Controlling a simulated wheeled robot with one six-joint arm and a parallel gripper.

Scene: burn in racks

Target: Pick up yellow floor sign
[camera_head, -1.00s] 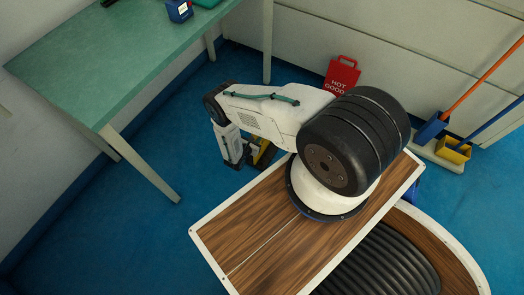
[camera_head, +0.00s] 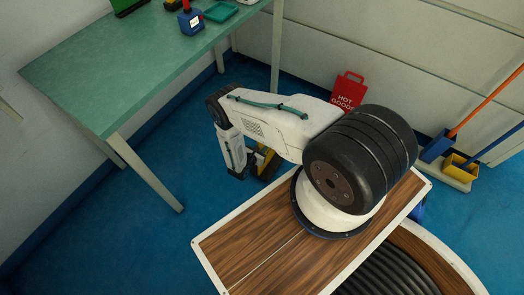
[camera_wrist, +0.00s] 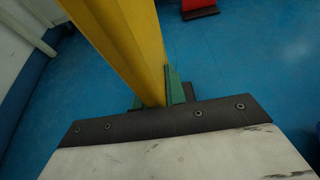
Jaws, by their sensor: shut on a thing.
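The yellow floor sign (camera_wrist: 130,45) rises as a tall yellow panel through the upper left of the wrist view. My gripper (camera_wrist: 160,97) is shut on it, with a green finger against its right side at the lower part of the panel. In the head view a small part of the sign (camera_head: 269,163) shows yellow beside the lower end of my arm. My gripper is mostly hidden there behind my arm and base.
A red "HOT GOODS" sign (camera_head: 348,92) stands by the back wall. Blue floor is clear between table and base.

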